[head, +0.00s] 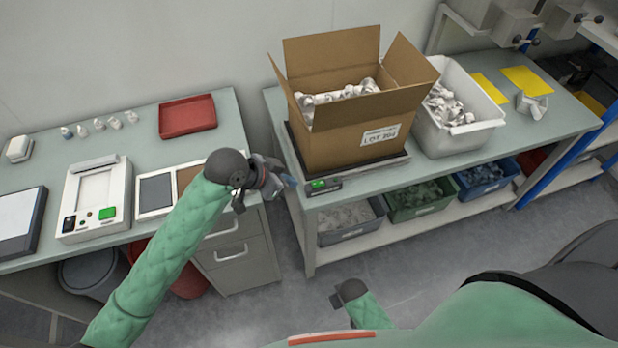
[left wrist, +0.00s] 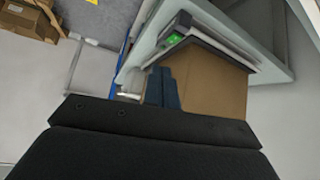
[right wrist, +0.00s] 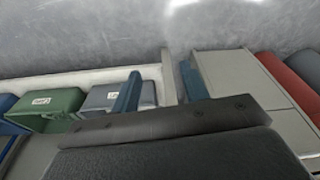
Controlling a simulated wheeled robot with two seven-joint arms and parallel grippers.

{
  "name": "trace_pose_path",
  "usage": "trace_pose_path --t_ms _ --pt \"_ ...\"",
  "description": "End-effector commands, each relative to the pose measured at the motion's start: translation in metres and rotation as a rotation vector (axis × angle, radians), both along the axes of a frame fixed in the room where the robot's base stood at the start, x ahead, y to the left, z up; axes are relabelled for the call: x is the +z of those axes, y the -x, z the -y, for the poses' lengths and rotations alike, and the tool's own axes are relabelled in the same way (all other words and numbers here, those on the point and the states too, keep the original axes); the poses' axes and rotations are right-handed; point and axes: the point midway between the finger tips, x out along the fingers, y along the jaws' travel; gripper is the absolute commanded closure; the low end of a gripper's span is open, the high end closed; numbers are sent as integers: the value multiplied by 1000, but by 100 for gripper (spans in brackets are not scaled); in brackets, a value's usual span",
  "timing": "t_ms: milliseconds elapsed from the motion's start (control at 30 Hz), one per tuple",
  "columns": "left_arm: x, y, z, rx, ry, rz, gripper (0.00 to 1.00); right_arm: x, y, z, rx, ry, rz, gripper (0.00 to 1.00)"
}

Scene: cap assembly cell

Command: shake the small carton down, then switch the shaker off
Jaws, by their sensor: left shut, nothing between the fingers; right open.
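An open brown carton (head: 345,138) with raised flaps and a "LOT 204" label stands upright on the flat shaker plate (head: 398,161) on the right bench. White parts (head: 340,92) fill it unevenly, with some heaped near its rim. The shaker's control box (head: 323,186) at the front left corner has a lit green panel, which also shows in the left wrist view (left wrist: 173,39). My left gripper (head: 289,182) is shut and empty, just left of the control box; I cannot tell if they touch. My right gripper (right wrist: 160,88) is open and empty, low in front of the bench.
A white tub (head: 462,135) of white parts stands right of the carton. Bins (head: 420,198) sit on the shelf below. The left bench holds a red tray (head: 187,116) and a device with a green display (head: 95,200). A floor gap separates the benches.

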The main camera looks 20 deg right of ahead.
Motion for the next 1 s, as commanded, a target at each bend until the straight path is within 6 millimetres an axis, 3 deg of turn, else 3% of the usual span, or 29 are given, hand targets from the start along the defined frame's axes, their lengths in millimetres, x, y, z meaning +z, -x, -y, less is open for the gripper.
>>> trace_pose_path --t_ms 300,600,800,1000 --pt "11 -21 16 -141 -32 21 100 -61 22 -1 4 -1 -23 55" --pt "19 -43 18 -239 -67 24 100 -112 47 -1 7 -2 -41 55" --pt "21 -54 15 -272 -88 19 100 -133 59 0 7 -2 -46 55" --pt "22 -57 14 -285 -93 17 100 -141 65 0 8 -2 -49 55"
